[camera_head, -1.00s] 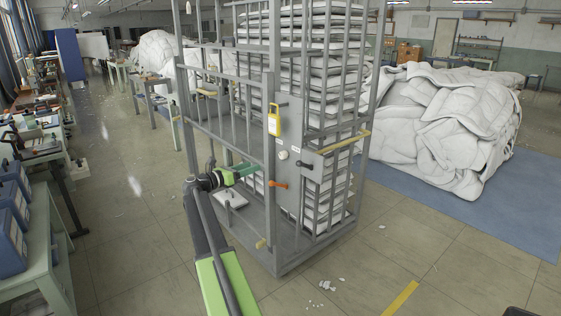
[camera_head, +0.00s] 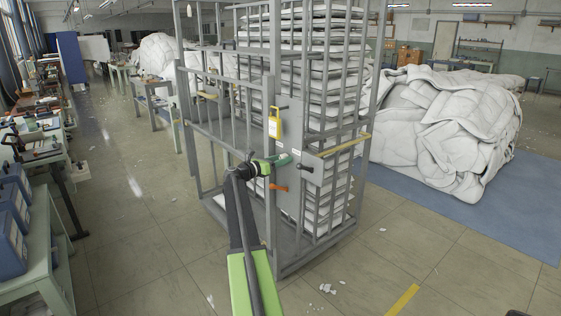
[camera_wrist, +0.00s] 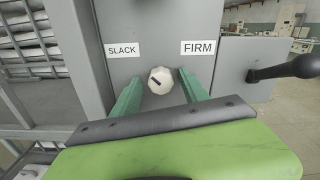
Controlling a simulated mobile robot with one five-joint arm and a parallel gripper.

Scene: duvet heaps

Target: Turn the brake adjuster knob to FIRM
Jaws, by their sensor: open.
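The brake adjuster knob (camera_wrist: 160,80) is a small pale faceted knob with a dark pointer mark on a grey panel (camera_wrist: 150,30). Its mark points to the upper left, toward the SLACK label (camera_wrist: 122,50). The FIRM label (camera_wrist: 198,48) is to the upper right. My gripper (camera_wrist: 157,88) is open, its two green fingers on the left and right of the knob, with gaps on both sides. In the head view my gripper (camera_head: 283,160) is in front of the panel and hides the knob.
A black-knobbed lever (camera_wrist: 290,70) sticks out right of the panel. A yellow tag (camera_head: 275,122) hangs above and an orange handle (camera_head: 279,187) sits below. The barred cage cart (camera_head: 273,220) holds stacked folded duvets (camera_head: 310,80). A duvet heap (camera_head: 440,130) lies at right.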

